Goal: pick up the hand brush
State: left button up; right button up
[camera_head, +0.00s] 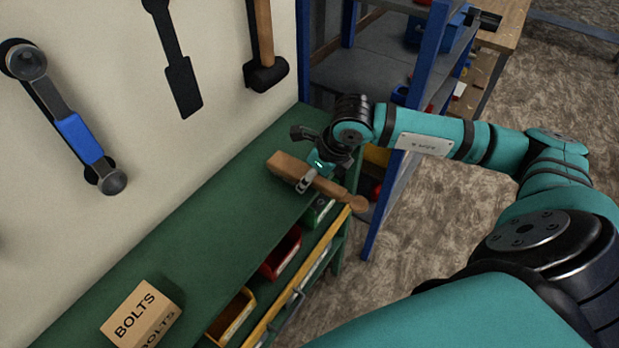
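The hand brush (287,167) is wooden and brown, with a broad block at the left and a slimmer handle running right to a rounded end. It lies at the far right end of the green bench shelf (205,210), its handle end reaching over the front edge. My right gripper (302,157) is over the middle of the brush with its fingers spread. One finger is in front of the brush, the other stands beyond it at the back. The gripper hides part of the brush; I cannot tell whether they touch. My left gripper is not in view.
A BOLTS box (142,315) stands at the near left of the shelf. Red (281,253) and yellow (232,316) bins sit under its front edge. Tools hang on the wall, including a hammer (265,50). A blue-framed rack (392,200) stands right of the bench.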

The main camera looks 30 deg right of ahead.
jog(key=shift+r+b, duration=0.3)
jog(key=shift+r, duration=0.1)
jog(key=shift+s+a+r+b, duration=0.1)
jog(key=shift+s+r+b, duration=0.45)
jog(key=shift+r+b, duration=0.25)
jog(key=s+a+r+p, duration=0.2)
jog(key=s+a+p, duration=0.1)
jog(key=s+p, duration=0.9)
jog(key=shift+s, duration=1.35)
jog(key=shift+f, duration=0.1)
jog(key=o, duration=0.6)
jog(key=shift+c, duration=1.3)
